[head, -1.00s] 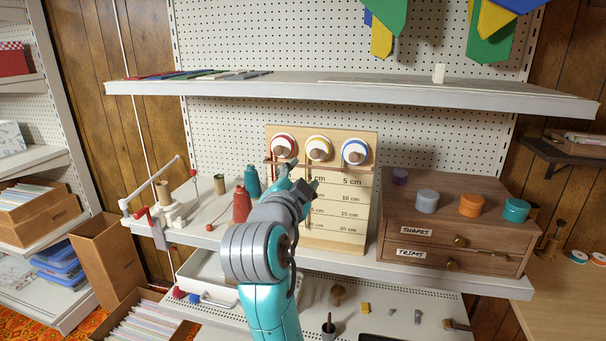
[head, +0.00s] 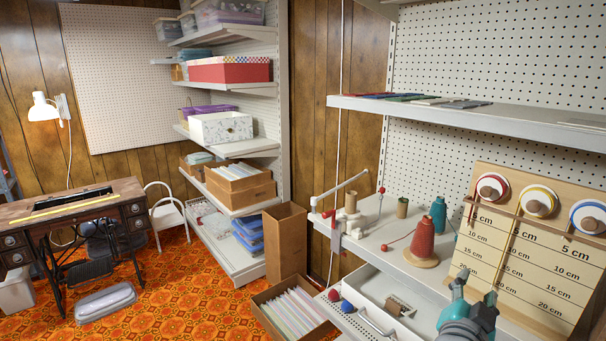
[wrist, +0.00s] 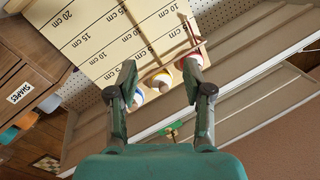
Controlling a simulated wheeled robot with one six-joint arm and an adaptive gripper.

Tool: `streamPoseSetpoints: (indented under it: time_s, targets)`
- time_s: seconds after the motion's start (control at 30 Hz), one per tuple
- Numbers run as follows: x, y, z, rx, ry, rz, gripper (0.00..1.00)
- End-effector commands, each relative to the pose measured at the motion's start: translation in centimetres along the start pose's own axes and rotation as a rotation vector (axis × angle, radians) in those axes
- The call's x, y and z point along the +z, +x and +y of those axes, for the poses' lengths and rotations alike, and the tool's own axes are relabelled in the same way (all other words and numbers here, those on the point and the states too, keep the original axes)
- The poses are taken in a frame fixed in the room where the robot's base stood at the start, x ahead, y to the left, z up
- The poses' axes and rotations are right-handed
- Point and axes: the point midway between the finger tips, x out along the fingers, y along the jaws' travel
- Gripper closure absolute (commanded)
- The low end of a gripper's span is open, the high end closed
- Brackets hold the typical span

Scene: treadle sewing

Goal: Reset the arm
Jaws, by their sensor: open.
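My gripper (head: 475,307) shows at the bottom right of the head view, with its teal and grey fingers low in front of the shelf. In the wrist view my gripper (wrist: 163,88) has its two fingers spread apart with nothing between them gripped. Beyond the fingertips is the wooden measuring board (wrist: 110,40) with cm marks and ribbon spools. In the head view the board (head: 520,260) stands on the shelf at the right, with red, yellow and blue ringed spools along its top.
A red thread cone (head: 423,240) and a teal cone (head: 438,214) stand on the shelf. A white tray (head: 385,290) lies below. At left are a treadle sewing machine table (head: 75,205), a white chair (head: 165,212) and a patterned carpet (head: 190,285) with free floor.

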Motion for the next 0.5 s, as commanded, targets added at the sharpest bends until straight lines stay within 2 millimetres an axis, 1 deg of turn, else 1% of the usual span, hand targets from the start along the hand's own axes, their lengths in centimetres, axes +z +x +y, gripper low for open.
streamPoseSetpoints:
  time_s: [0.03,0.2,0.37,0.5]
  targets:
    - [1.9,-0.7,0.8,-0.022,-0.041,-0.025,0.49]
    - [7.1,-3.4,3.0,-0.114,-0.164,-0.09,0.49]
    - [11.4,-6.6,5.4,-0.2,-0.259,-0.151,0.49]
    - [14.6,-9.9,7.5,-0.274,-0.328,-0.199,0.49]
